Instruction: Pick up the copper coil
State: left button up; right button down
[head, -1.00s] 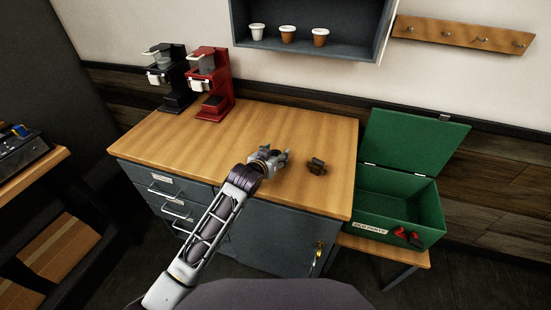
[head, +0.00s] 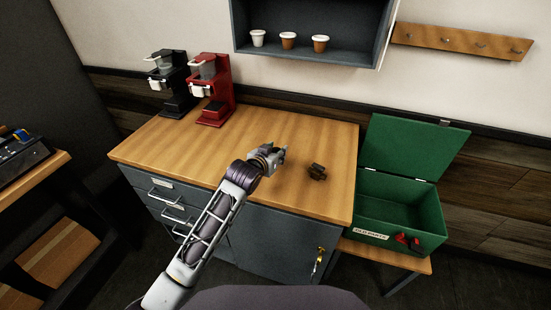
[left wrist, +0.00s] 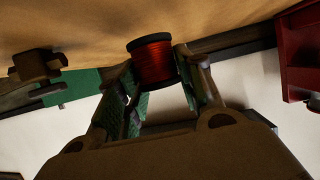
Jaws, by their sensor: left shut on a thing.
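The copper coil (left wrist: 152,62) shows in the left wrist view as a red-brown winding between dark end flanges. My left gripper (left wrist: 160,85) is shut on it, with the green-padded fingers on either side. In the head view my left gripper (head: 272,154) is low over the middle of the wooden counter (head: 180,140), and I cannot make out the coil there. Whether the coil still touches the counter I cannot tell. My right gripper is in neither view.
A small dark brown part (head: 317,171) lies on the counter just right of the gripper. A red brewer (head: 222,95) and a black brewer (head: 176,90) stand at the back left. An open green box (head: 405,205) stands right of the counter. The counter's left part is clear.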

pick_arm(q)
notch_tip(320, 180, up, 6)
jog(key=shift+f, duration=0.1)
jog(key=shift+r, duration=0.35)
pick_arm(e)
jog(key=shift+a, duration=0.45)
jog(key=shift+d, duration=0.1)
